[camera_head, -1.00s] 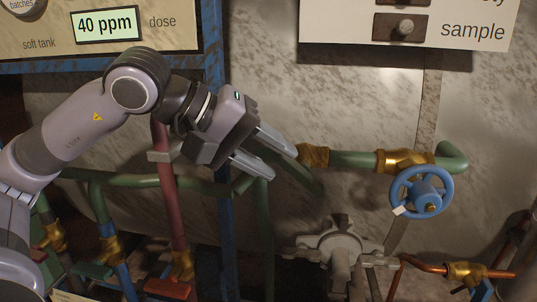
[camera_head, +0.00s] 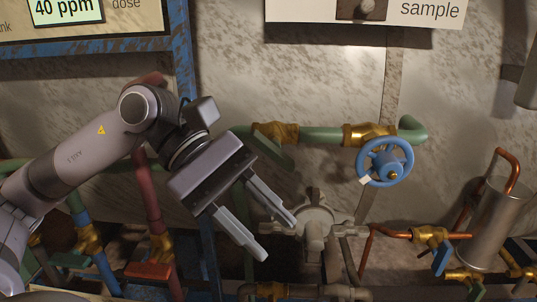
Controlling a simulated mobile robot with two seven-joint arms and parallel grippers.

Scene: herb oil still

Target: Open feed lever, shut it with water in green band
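A green lever (camera_head: 272,150) slants from a brass valve (camera_head: 279,132) on the green pipe; I see no label saying whether it is the feed lever. My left gripper (camera_head: 278,238) is open and empty. Its two fingers point down and right, below the green lever and in front of the grey cast fitting (camera_head: 315,226). Whether they touch anything is unclear, but nothing is between them. No water level or green band shows. My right gripper is out of view.
A blue handwheel (camera_head: 385,162) is on the green pipe's right end. A copper pipe with a brass valve and blue lever (camera_head: 442,258) runs at lower right, beside a metal cylinder (camera_head: 493,225). Red and blue pipes are behind my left arm.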

